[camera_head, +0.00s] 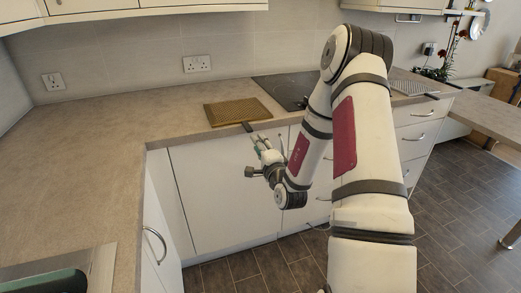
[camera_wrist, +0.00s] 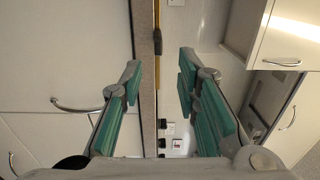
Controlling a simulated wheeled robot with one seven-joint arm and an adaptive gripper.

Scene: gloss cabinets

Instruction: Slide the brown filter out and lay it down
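The brown filter (camera_head: 238,111) is a flat, mesh-like panel lying on the worktop near its front edge. A short dark tab (camera_head: 248,127) sticks out from its front side. My gripper (camera_head: 262,143) is just in front of the worktop edge, close to the tab. In the wrist view my gripper (camera_wrist: 160,76) is open and empty, its green-padded fingers apart. The filter shows there edge-on as a thin yellow-brown strip (camera_wrist: 157,75), with the dark tab (camera_wrist: 158,42) ahead, between the finger lines. I see no contact.
A black hob (camera_head: 283,91) lies right of the filter, partly behind my arm. A grey mesh panel (camera_head: 408,88) with a dark tab lies farther right. The worktop (camera_head: 150,105) left of the filter is clear. A sink (camera_head: 60,278) is at lower left. Cabinet fronts (camera_head: 220,190) stand below.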

